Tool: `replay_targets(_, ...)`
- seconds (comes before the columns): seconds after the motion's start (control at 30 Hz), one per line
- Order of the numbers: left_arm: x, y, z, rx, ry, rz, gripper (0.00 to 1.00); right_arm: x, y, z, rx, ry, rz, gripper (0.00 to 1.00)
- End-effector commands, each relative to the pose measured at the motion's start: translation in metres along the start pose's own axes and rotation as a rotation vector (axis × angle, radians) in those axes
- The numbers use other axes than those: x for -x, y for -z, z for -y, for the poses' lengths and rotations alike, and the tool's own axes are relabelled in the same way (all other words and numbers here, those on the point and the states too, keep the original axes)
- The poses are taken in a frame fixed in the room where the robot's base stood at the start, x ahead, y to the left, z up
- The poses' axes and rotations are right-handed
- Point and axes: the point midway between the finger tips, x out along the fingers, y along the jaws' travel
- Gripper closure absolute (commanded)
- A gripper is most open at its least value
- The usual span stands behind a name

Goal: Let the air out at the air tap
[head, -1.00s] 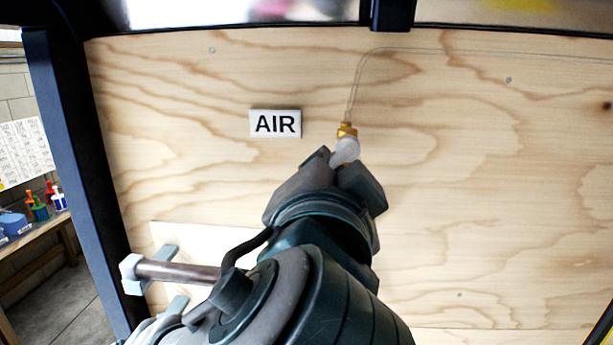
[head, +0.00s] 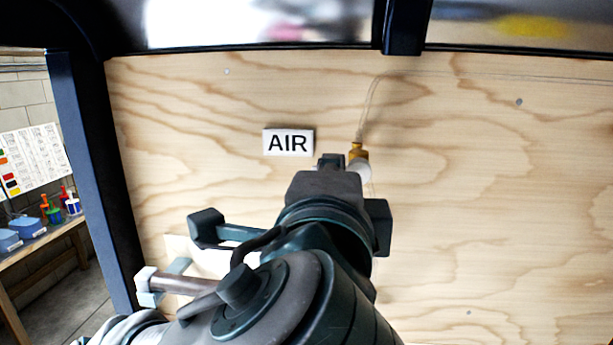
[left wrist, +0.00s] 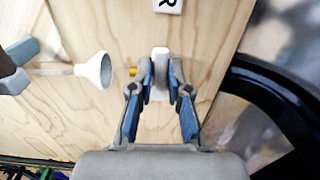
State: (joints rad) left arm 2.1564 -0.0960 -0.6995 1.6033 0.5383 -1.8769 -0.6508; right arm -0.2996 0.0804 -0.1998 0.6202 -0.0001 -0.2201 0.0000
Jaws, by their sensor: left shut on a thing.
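The air tap is at the wooden panel, right of the AIR label (head: 288,142). In the head view its brass fitting (head: 358,152) has a thin clear tube rising from it and a white part (head: 363,168) just below. My left gripper (head: 333,162) is at the tap, hiding part of it. In the left wrist view my left gripper (left wrist: 160,78) has its blue-padded fingers closed on a white piece (left wrist: 160,56), seemingly the tap's handle. A little brass (left wrist: 133,72) shows beside the fingers. A white cone-shaped cup (left wrist: 95,70) is left of them, apart. My right gripper is out of view.
A brown bar in grey-blue brackets (head: 180,284) sits at the panel's lower left. A dark post (head: 95,180) bounds the panel on the left. A bench (head: 45,245) with blue boxes stands beyond it. The panel right of the tap is clear.

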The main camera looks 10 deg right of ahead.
Motion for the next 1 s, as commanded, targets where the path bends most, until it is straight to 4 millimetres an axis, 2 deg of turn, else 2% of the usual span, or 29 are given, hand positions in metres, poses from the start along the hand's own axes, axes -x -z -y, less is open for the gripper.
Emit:
replay_targets(0.57,-0.0009,0.0021,-0.0037,-0.038,-0.01,-0.002,1.0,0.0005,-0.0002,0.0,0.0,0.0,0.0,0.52)
replay_targets(0.6,-0.0009,0.0021,-0.0038,-0.038,-0.011,-0.002,0.73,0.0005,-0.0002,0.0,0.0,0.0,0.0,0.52)
replay_targets(0.67,-0.0008,0.002,-0.0034,-0.037,-0.009,-0.002,0.58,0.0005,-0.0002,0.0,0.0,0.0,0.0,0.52)
replay_targets(1.0,0.0033,0.0011,-0.0002,-0.032,-0.002,-0.001,0.58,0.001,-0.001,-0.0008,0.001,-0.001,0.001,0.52)
